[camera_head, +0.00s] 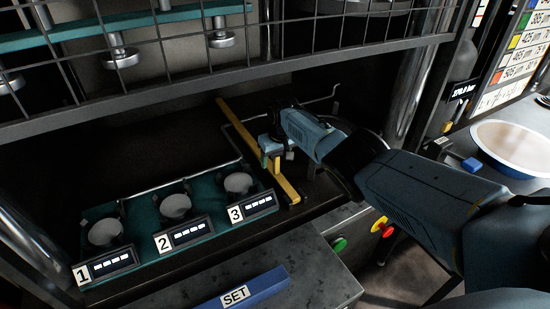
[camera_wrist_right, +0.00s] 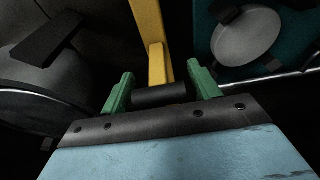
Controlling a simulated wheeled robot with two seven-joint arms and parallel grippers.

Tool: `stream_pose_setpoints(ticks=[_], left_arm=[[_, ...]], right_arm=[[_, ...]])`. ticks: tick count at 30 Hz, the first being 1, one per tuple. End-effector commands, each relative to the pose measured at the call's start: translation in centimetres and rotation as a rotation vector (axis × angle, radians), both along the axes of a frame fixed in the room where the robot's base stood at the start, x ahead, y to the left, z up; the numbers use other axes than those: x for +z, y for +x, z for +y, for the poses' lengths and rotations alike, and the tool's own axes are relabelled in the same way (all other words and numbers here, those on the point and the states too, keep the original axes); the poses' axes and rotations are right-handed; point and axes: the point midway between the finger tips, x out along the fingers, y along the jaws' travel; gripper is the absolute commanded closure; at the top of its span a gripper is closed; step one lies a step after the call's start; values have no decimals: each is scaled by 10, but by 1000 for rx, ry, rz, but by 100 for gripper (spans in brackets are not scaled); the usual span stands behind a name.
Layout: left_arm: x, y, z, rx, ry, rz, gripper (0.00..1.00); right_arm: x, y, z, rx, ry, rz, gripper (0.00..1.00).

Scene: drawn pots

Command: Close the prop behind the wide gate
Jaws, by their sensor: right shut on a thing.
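A wide gate of dark wire mesh (camera_head: 200,65) spans the upper part of the head view, raised above the dark bed. A yellow bar (camera_head: 283,185), which looks like the prop, slants down beneath and behind its lower edge. My right gripper (camera_head: 270,153) is at the middle of this bar. In the right wrist view, its green fingers (camera_wrist_right: 161,92) are shut on a short dark cylinder (camera_wrist_right: 160,96), and the yellow bar (camera_wrist_right: 149,35) runs away right behind it. Whether the cylinder is fixed to the bar is hard to tell. My left gripper is not in view.
A teal tray with round pads and plates numbered 1, 2 and 3 (camera_head: 175,205) lies left of the bar. A blue SET bar (camera_head: 243,288) is in front. Green, red and yellow buttons (camera_head: 379,224) and a white bowl (camera_head: 515,145) are at right.

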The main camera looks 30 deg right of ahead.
Motion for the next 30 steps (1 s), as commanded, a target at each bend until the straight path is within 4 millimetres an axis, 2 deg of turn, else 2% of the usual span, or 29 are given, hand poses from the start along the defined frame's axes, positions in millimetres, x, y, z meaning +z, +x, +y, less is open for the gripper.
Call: stream_pose_setpoints(ticks=[2,3,7,16,20,25,30], left_arm=[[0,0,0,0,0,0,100],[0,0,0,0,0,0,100],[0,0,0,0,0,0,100],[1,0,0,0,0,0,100],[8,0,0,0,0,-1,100],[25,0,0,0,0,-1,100],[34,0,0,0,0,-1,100]], right_arm=[[-8,-6,2,0,3,20,79],[-8,-6,2,0,3,20,33],[-6,-4,1,0,2,15,17],[-2,-3,0,0,1,9,17],[6,-4,0,1,1,7,17],[30,-9,0,1,0,7,17],[55,-15,0,1,0,6,17]])
